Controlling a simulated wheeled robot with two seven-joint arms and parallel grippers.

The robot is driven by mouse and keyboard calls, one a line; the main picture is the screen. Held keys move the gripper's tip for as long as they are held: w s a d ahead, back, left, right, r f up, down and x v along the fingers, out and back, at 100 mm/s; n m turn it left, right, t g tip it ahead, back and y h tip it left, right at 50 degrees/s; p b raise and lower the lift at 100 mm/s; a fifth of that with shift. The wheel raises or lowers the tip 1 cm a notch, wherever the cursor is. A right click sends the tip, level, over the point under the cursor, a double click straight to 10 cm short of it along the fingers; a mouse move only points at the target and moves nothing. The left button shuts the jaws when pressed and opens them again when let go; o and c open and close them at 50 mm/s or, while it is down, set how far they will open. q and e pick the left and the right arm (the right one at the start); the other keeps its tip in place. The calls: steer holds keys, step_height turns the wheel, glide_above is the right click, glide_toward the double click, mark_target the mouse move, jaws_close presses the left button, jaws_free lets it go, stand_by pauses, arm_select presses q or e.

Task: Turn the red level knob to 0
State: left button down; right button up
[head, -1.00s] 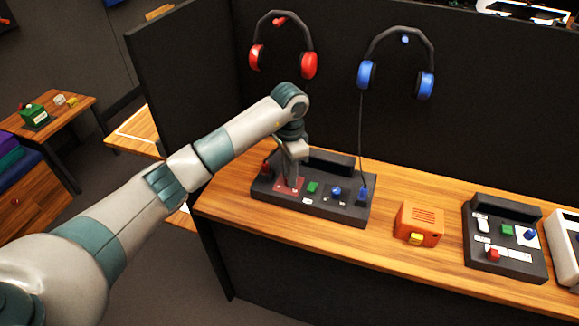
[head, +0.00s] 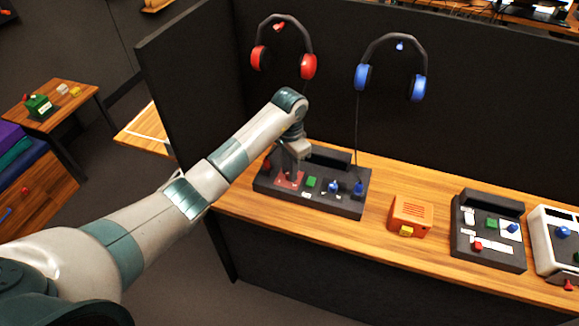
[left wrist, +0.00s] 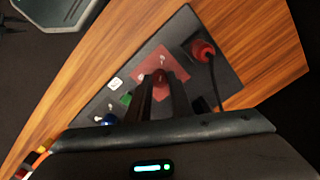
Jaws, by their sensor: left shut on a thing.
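The dark panel (head: 325,205) lies on the wooden desk, with a red plate (head: 286,183) near its left end. In the left wrist view the red knob (left wrist: 160,76) stands on the red plate (left wrist: 146,60), at the fingertips. My left gripper (head: 291,176) points down over the plate. It is shut on the red knob, which its fingers hide in the head view. The knob's pointer and the 0 mark cannot be read. My right gripper is not in view.
On the same panel are a green button (head: 311,181), a blue knob (head: 333,187) and a blue plug (head: 358,189). A red plug (left wrist: 203,50) with a cable is close to the gripper. An orange box (head: 410,216) stands to the right. A dark partition rises behind.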

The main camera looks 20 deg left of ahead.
arm_select(q)
steer(key=shift+w+r, duration=0.15)
steer(key=c, duration=1.6)
jaws_free()
steer(key=shift+r, duration=0.65)
step_height(320, 180, up, 4)
steer(key=shift+r+b, duration=0.1)
steer(key=shift+b, duration=0.25)
step_height(320, 180, up, 12)
steer(key=p, duration=1.1)
steer(key=shift+d+f, duration=0.1)
steer(key=shift+f, duration=0.1)
